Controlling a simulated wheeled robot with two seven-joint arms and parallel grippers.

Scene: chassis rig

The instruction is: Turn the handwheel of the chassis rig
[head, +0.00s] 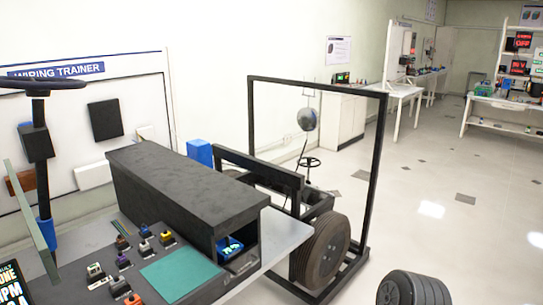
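The chassis rig has a tall black frame (378,170) and a large dark tyre (320,250) at its lower side. A small dark wheel on a thin stem (309,162) shows behind the rig's black bars. A larger dark wheel (42,85), seen nearly edge-on, sits on top of a dark upright column (40,150) at the far left. I cannot tell for certain which of these two wheels is the handwheel. Neither of my grippers is in view, and nothing is seen touching either wheel.
A long black box (185,185) stands on the near bench, with a panel of several coloured switches (145,248) in front. A "WIRING TRAINER" board (140,70) is behind. A loose dark wheel (412,290) is at lower right. The floor (440,180) at right is mostly open.

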